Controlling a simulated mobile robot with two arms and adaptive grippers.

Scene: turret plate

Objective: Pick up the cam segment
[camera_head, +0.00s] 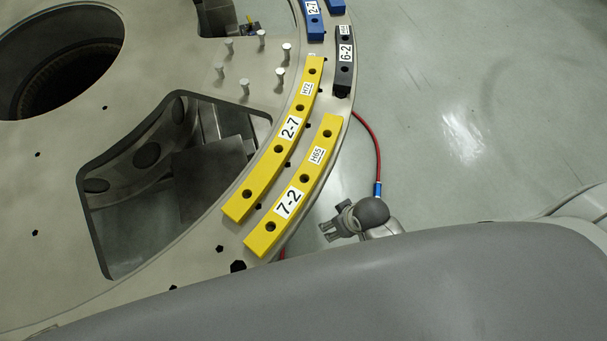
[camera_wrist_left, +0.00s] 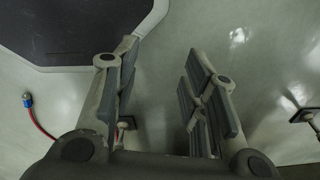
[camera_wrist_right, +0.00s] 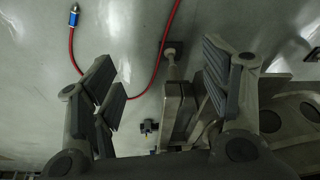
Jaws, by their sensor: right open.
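Several curved cam segments lie on the rim of the turret plate (camera_head: 150,70) in the head view. Two are yellow, labelled 2-7 (camera_head: 265,165) and 7-2 (camera_head: 318,155). A dark grey one labelled 6-2 (camera_head: 344,70) lies farther along the rim, with blue segments (camera_head: 314,26) beyond it.
Several upright pins (camera_head: 244,86) stand on the plate, left of the yellow segments. The plate has a large cutout (camera_head: 135,235) and a round opening (camera_head: 55,65). The floor at right is mostly clear.

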